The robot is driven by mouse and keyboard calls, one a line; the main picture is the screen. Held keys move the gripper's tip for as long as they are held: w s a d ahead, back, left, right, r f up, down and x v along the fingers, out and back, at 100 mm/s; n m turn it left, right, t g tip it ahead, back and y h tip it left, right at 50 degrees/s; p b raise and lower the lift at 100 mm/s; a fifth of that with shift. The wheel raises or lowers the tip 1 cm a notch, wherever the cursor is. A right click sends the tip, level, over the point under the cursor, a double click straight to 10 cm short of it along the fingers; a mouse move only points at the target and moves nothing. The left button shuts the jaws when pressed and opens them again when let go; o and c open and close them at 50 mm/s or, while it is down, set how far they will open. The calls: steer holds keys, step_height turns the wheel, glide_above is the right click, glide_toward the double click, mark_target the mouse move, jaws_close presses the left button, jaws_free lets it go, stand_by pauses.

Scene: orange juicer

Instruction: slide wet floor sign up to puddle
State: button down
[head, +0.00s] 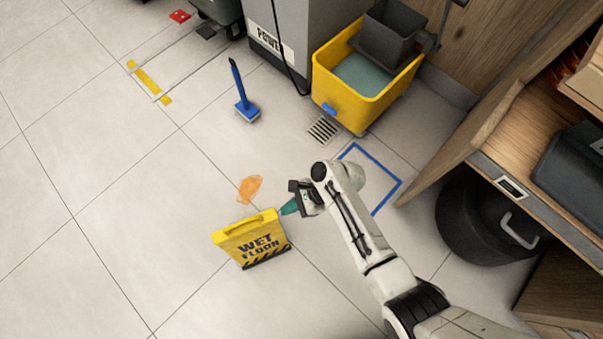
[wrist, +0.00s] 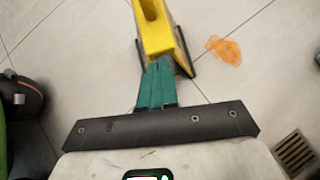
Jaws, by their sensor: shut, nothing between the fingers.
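The yellow wet floor sign (head: 252,241) stands upright on the tiled floor in the head view, with its lettered face toward the camera. The orange puddle (head: 250,188) lies on the floor just behind the sign, with a small strip of bare floor between them in the picture. My gripper (head: 289,208) is shut, with its green fingers at the sign's right side, close to its upper edge. In the wrist view, the green fingertips (wrist: 158,82) are together at the yellow sign (wrist: 158,30); I cannot tell whether they touch it. The puddle (wrist: 224,50) shows to the right there.
A yellow mop bucket (head: 345,95), a floor drain (head: 324,130) and a blue taped outline (head: 387,197) lie to the right.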

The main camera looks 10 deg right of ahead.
mark_target(269, 216)
steer(key=shift+a, duration=0.35)
steer(key=a, duration=0.1)
steer(key=a+p, duration=0.1)
steer(key=a, duration=0.2)
steer(key=shift+s, duration=0.25)
